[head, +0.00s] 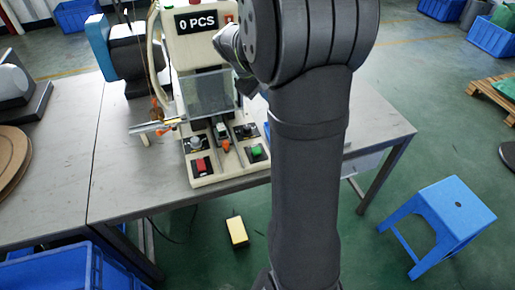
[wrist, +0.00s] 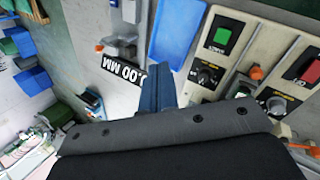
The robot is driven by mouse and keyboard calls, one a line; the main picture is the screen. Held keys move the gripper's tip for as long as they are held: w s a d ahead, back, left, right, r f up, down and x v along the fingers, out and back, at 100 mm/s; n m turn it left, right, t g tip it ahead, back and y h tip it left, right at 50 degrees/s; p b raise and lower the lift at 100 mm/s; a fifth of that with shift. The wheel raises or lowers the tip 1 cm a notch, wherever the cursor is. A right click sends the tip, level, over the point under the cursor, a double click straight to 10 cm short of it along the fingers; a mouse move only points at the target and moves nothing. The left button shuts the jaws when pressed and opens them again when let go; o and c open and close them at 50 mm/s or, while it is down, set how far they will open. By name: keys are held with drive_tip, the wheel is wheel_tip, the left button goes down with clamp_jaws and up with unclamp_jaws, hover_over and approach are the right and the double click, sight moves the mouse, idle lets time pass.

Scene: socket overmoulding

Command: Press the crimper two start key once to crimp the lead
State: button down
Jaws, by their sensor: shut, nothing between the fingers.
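The crimper (head: 200,50) stands on the table, with a "0 PCS" display and a clear guard. Its sloped base carries a green key (head: 257,152) at the right and a red key (head: 201,166) at the left. In the wrist view the green key (wrist: 222,36) and the red key (wrist: 303,66) sit on pale panels at upper right. My gripper (wrist: 155,78) is shut and empty, its fingers left of and apart from the green key. In the head view my arm hides most of the gripper. I cannot make out a lead in the crimper.
A display ending in "MM" (wrist: 122,78) lies left of my fingers. A blue stool (head: 455,212) stands at right; a yellow block (head: 237,231) lies on the floor. The table front (head: 130,185) is clear at left.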

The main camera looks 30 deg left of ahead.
wheel_tip(320, 180, down, 6)
drive_tip(key=n+t, duration=0.3)
drive_tip(key=n, duration=0.3)
drive_tip(key=n+t+y, duration=0.2)
drive_tip(key=n, duration=0.3)
hover_over(254, 152)
wheel_tip(254, 152, down, 4)
drive_tip(key=shift+f, duration=0.2)
drive_tip(key=shift+f, duration=4.4)
drive_tip(key=shift+f, duration=0.15)
drive_tip(key=shift+f, duration=0.25)
